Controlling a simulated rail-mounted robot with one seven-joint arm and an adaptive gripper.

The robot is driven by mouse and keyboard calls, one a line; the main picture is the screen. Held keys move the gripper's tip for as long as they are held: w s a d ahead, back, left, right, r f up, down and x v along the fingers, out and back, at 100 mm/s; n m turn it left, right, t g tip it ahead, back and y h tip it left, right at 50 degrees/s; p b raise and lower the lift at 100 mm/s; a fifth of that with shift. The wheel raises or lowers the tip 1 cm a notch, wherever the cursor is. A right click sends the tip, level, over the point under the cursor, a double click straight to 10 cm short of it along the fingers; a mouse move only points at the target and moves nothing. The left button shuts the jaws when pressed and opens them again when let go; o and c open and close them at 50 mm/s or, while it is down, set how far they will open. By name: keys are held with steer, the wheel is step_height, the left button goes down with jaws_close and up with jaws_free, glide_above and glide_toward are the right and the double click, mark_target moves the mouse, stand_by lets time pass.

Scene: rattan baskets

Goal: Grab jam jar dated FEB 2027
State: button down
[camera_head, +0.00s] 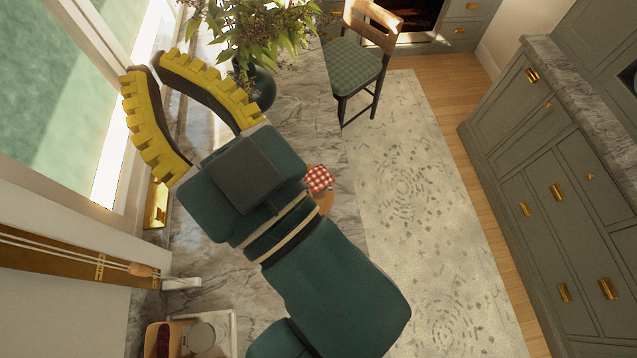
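A thing with a red-and-white checked top (318,178), perhaps a jam jar with a cloth lid, is partly hidden behind my wrist at the counter's right edge. An orange-brown rounded part shows just below it. No label or date can be read. My gripper (150,67) has two yellow ribbed fingers. They are apart with an empty gap between them, at the upper left near the window. The gripper points away from the checked top.
A dark vase (258,88) with leafy stems stands on the marble counter (335,130) beside my gripper. A wooden container (152,338) with dark red contents and a pale tray (232,320) with a round item are at bottom left. A chair (357,66) stands right of the counter.

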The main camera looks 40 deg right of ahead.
jaws_free()
stand_by(0.3)
